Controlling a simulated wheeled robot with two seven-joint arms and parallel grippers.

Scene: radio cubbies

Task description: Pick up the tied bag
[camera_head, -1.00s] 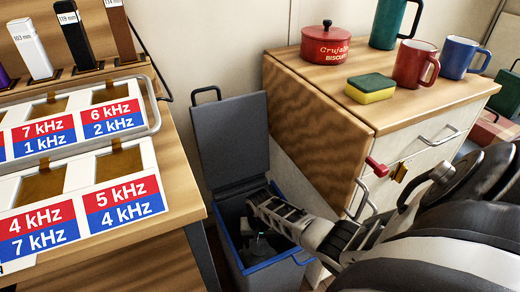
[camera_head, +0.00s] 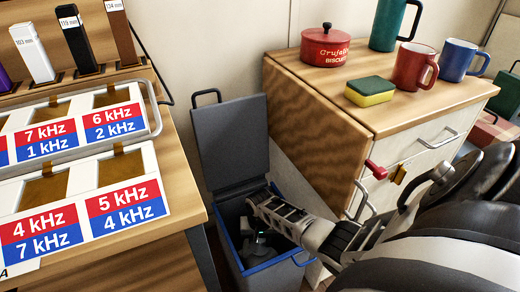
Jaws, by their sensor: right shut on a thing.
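An open grey bin (camera_head: 225,140) with a blue rim stands on the floor between the two wooden units, its lid tipped back. My right gripper (camera_head: 258,243) reaches down into the bin from the right. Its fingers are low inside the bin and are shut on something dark. I take this to be the tied bag, but its shape and knot cannot be made out in the dark inside, behind the gripper. My left gripper is not in view.
The bin's front rim and handle lie close under my right arm. A wooden cabinet (camera_head: 325,125) stands right of the bin, with a red pot (camera_head: 326,47), sponge (camera_head: 370,91) and mugs on top. A rack with kHz labels (camera_head: 85,215) stands at left.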

